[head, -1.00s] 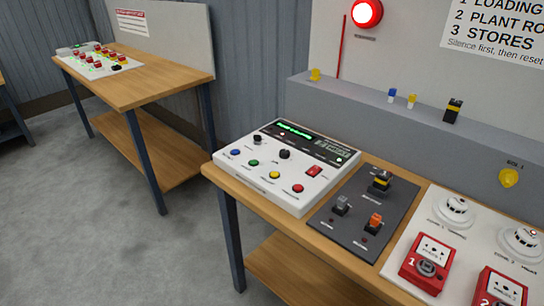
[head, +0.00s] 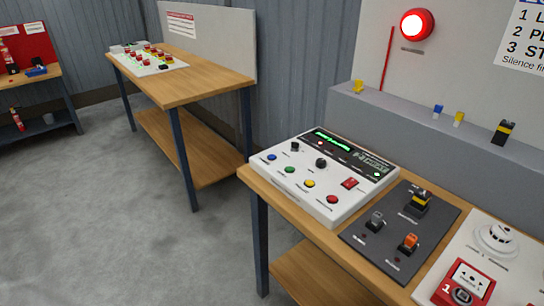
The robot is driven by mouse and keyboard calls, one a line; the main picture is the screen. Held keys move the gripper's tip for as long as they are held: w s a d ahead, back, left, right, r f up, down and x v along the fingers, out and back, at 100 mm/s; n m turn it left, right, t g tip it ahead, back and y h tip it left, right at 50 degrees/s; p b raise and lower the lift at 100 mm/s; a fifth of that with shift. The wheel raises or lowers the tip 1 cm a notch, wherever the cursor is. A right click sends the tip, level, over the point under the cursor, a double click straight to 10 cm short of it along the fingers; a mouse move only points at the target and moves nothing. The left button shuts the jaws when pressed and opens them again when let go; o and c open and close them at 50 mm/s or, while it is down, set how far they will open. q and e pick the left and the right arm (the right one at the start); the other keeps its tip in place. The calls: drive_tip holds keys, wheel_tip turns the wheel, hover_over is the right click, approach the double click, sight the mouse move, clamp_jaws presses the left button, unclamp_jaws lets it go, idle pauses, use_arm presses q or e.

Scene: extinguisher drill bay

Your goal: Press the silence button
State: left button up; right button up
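The white alarm control panel (head: 341,203) sits on the near wooden bench. A row of round buttons runs along its front: a blue button (head: 271,157), a green button (head: 290,169), a yellow button (head: 310,183) and a red button (head: 332,199). Their labels are too small to read, so I cannot tell which is the silence button. Two black knobs (head: 321,163) and a red rocker switch (head: 349,183) sit behind them. The panel's display (head: 332,139) shows green text. Neither of my grippers is in view.
A dark switch plate (head: 378,240) and a white board with a red call point (head: 465,286) lie right of the panel. A red beacon (head: 417,25) glows on the wall. Another bench (head: 200,82) stands behind left. Grey floor (head: 110,220) is clear at left.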

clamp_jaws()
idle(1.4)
